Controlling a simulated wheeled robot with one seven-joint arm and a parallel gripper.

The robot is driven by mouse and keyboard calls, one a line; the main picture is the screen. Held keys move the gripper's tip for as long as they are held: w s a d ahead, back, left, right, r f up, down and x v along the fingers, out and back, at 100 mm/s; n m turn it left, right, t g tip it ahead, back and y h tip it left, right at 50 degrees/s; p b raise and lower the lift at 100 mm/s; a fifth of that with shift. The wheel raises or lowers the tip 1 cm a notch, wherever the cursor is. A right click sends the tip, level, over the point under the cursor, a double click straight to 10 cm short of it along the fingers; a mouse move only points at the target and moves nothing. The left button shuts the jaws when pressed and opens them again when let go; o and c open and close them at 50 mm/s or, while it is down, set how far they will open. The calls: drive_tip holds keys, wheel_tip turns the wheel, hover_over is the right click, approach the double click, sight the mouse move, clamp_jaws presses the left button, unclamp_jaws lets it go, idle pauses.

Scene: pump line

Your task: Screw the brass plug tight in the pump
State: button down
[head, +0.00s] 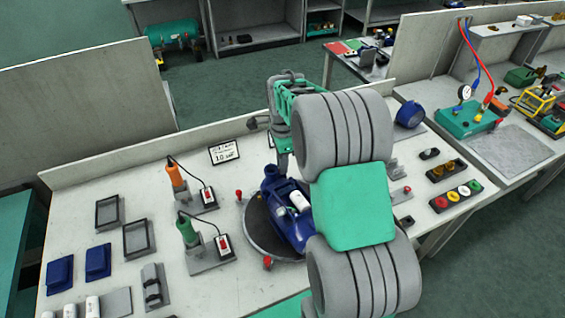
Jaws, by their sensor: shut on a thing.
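The blue pump (293,231) lies on a dark round turntable (262,240) at the middle of the bench, with a white cylindrical part (299,201) on its top. My gripper (283,162) reaches down at the far end of the pump. My thick grey and green arm covers the right part of the pump. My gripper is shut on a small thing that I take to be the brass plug. The plug itself and its port are too hidden to make out, so I cannot tell how deep it sits.
Orange (175,173) and green (187,231) power drivers stand in holders to the left. Red knobs (267,262) stand at the turntable's rim. Trays and blue blocks (98,261) lie far left. Red, yellow and green buttons (458,196) are on the right.

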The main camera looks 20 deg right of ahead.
drive_tip(key=shift+s+f+m, duration=0.1)
drive_tip(key=shift+m, duration=0.2)
drive_tip(key=m, duration=0.3)
drive_tip(key=shift+m, duration=0.3)
drive_tip(key=c, duration=1.5)
unclamp_jaws()
drive_tip(key=shift+o, duration=0.2)
drive_tip(key=n, duration=0.3)
drive_tip(key=shift+n, duration=0.3)
